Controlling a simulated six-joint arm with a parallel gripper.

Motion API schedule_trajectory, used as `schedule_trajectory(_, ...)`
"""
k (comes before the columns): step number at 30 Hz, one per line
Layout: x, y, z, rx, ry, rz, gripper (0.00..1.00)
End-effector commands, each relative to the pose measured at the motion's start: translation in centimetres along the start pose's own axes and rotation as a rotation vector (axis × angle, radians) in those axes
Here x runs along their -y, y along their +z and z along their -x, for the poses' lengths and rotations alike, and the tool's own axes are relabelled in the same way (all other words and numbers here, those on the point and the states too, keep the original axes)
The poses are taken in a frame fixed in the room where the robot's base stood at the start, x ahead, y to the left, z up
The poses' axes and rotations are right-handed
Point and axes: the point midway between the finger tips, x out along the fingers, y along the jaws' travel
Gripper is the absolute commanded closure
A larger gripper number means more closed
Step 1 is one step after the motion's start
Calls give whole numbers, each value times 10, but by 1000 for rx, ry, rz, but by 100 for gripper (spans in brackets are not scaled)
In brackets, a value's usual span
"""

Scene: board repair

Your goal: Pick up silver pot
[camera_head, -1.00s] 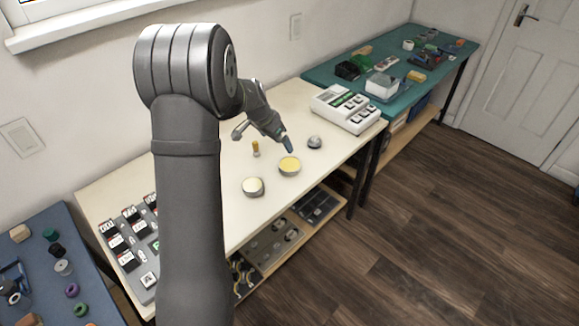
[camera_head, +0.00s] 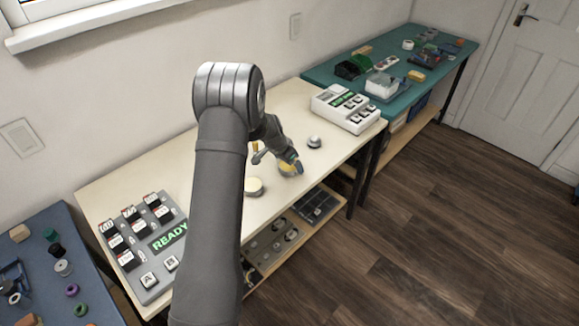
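A small round silver pot (camera_head: 315,142) stands on the cream table, right of and beyond my gripper. A low round tin with yellow contents (camera_head: 286,167) is partly hidden behind my gripper. A second low tin with a pale yellow top (camera_head: 253,186) stands nearer, close to my arm. My gripper (camera_head: 298,168) points down at the yellow tin's right side. The fingers are small and partly hidden, so their opening and whether they touch the tin cannot be told.
A small yellow upright piece (camera_head: 255,147) stands behind the tins. A white button box (camera_head: 346,108) sits at the table's far right end, and a grey panel reading READY (camera_head: 150,250) at the near left. The cream table (camera_head: 290,110) is clear toward the back.

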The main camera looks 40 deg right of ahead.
Motion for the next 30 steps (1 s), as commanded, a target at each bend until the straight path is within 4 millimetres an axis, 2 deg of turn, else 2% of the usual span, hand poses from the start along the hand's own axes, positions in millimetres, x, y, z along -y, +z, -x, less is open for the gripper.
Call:
schedule_trajectory(3,0,0,-9,1,1,0,2)
schedule_trajectory(11,0,0,-10,0,0,0,4)
schedule_trajectory(19,0,0,-10,0,0,0,56)
schedule_trajectory(30,0,-3,-3,-2,-1,-1,56)
